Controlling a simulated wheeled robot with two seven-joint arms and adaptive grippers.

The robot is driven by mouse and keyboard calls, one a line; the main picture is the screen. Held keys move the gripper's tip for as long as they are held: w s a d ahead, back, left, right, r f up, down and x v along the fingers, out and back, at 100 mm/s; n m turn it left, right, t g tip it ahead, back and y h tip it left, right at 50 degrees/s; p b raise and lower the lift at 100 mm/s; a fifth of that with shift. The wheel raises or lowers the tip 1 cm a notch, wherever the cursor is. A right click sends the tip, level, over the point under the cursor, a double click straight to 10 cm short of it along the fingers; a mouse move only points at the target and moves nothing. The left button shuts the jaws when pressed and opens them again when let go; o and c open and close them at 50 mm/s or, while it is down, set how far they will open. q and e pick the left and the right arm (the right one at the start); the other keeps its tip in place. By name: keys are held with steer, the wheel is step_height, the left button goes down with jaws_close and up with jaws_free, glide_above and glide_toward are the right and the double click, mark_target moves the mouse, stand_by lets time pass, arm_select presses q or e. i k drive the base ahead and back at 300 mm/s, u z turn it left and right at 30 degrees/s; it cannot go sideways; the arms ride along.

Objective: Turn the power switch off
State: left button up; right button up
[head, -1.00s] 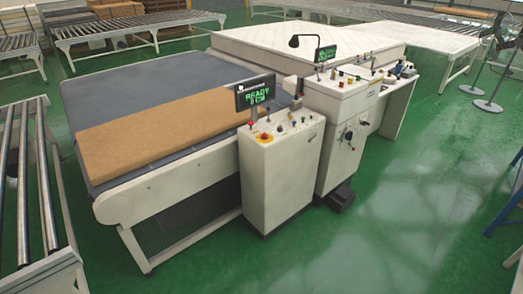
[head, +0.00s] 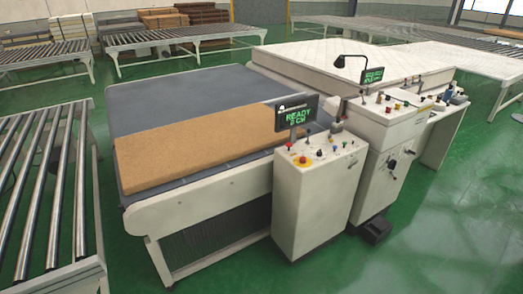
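The front control cabinet (head: 315,207) is a white box beside the machine bed in the head view. Its sloped top panel carries several small knobs, a red button on a yellow base (head: 302,161) and a red-topped control (head: 290,147). A dark display (head: 297,116) above it reads "READY" in green, with a second line too small to read surely. I cannot tell which control is the power switch. Neither of my grippers is in view.
A brown slab (head: 195,148) lies on the grey machine bed (head: 190,92). A white mattress (head: 350,62) lies behind. A second control cabinet (head: 392,140) stands to the right, with a black foot box (head: 376,230) by it. A roller conveyor (head: 45,190) is at left. Green floor (head: 450,235) is free at front right.

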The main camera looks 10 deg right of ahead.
mark_target(302, 160)
steer(key=u, duration=0.2)
steer(key=i, duration=1.35)
steer(key=z, duration=0.65)
